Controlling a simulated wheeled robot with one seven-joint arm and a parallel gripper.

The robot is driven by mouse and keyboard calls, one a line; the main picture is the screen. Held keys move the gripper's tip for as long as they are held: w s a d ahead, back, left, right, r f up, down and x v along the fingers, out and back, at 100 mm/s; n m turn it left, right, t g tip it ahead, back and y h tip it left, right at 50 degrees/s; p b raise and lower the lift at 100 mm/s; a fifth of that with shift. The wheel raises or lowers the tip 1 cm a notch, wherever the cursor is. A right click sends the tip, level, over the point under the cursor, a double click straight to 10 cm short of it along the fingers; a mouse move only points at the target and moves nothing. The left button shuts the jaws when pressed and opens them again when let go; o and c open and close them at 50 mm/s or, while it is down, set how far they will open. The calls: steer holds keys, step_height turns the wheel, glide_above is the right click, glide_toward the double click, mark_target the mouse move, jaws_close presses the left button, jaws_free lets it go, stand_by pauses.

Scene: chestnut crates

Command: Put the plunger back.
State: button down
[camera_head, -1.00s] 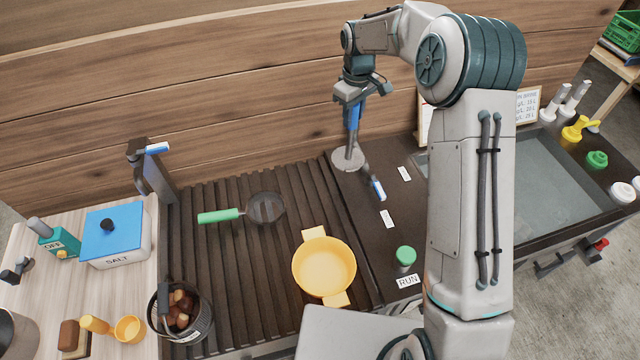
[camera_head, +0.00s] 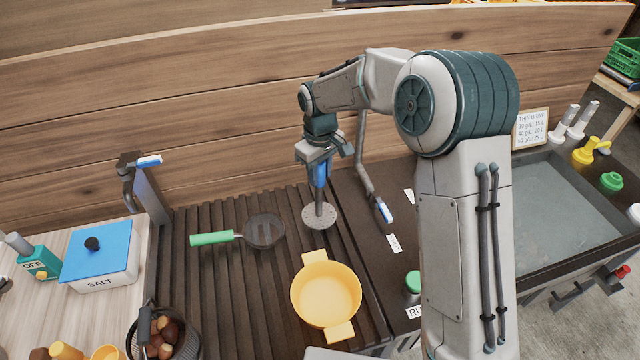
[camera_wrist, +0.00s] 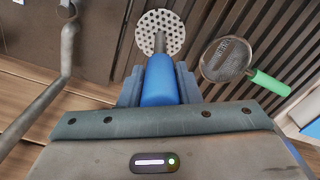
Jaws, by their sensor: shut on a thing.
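The plunger has a blue handle (camera_head: 319,174), a grey rod and a round perforated disc (camera_head: 319,216) at its lower end. My gripper (camera_head: 319,160) is shut on the blue handle and holds the plunger roughly upright, disc down. The disc hangs over the right part of the dark ribbed board (camera_head: 215,305); I cannot tell whether it touches. In the wrist view the blue handle (camera_wrist: 160,80) sits between both fingers, with the perforated disc (camera_wrist: 160,32) beyond it.
A green-handled skimmer (camera_head: 264,231) lies left of the disc. A yellow pot (camera_head: 326,294) stands in front of it. A bent grey pipe with a blue-and-white end (camera_head: 384,211) stands close on the right. A water-filled basin (camera_head: 565,215) is at far right.

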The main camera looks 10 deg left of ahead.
mark_target(320, 181)
steer(key=shift+f+b, duration=0.75)
steer(key=shift+f, duration=0.8)
steer(key=shift+f, duration=0.15)
steer(key=c, duration=1.1)
jaws_free()
steer(key=shift+o, duration=0.2)
